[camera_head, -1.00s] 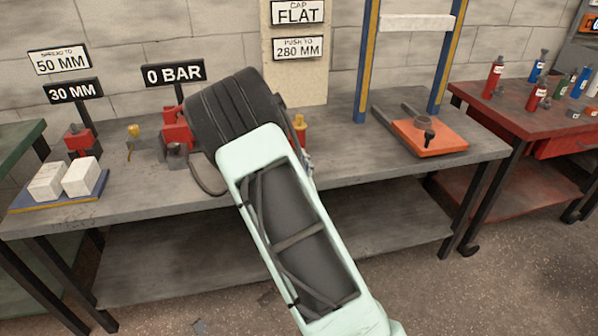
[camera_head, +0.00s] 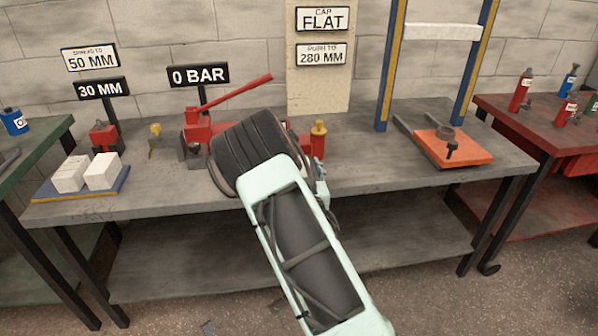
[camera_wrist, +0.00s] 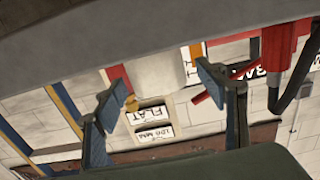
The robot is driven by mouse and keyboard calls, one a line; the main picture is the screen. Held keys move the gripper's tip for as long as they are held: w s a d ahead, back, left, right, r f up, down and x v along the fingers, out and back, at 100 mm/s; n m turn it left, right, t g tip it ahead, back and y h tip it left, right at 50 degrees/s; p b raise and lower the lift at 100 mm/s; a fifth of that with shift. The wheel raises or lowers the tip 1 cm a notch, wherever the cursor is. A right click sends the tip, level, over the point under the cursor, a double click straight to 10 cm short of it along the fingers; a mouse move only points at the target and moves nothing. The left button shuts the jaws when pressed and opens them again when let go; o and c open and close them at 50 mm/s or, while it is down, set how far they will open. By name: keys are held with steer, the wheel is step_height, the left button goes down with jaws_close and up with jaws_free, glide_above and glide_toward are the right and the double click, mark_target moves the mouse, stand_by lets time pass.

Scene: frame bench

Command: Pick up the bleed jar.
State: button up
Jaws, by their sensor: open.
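A pale, whitish cylinder (camera_wrist: 160,72), which looks like the bleed jar, shows in the wrist view between my two fingers. That view is turned over, so the jar hangs from the bench at the top of the picture. My gripper (camera_wrist: 160,90) is open, with a finger on either side of the jar and a visible gap to each; I cannot tell how deep the jar is between them. In the head view my arm hides the jar, and only a bit of my gripper (camera_head: 322,190) shows beside my dark wrist.
A red cylinder with a yellow top (camera_head: 318,140) stands close behind my gripper. A red hand pump (camera_head: 196,128) with a raised handle is left of it. An orange plate (camera_head: 470,148) lies under the blue-and-yellow frame at right. White blocks (camera_head: 103,172) sit at left.

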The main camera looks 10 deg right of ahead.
steer(key=shift+w, duration=1)
steer(key=c, duration=1.2)
steer(key=shift+c, duration=0.4)
steer(key=shift+r, duration=0.15)
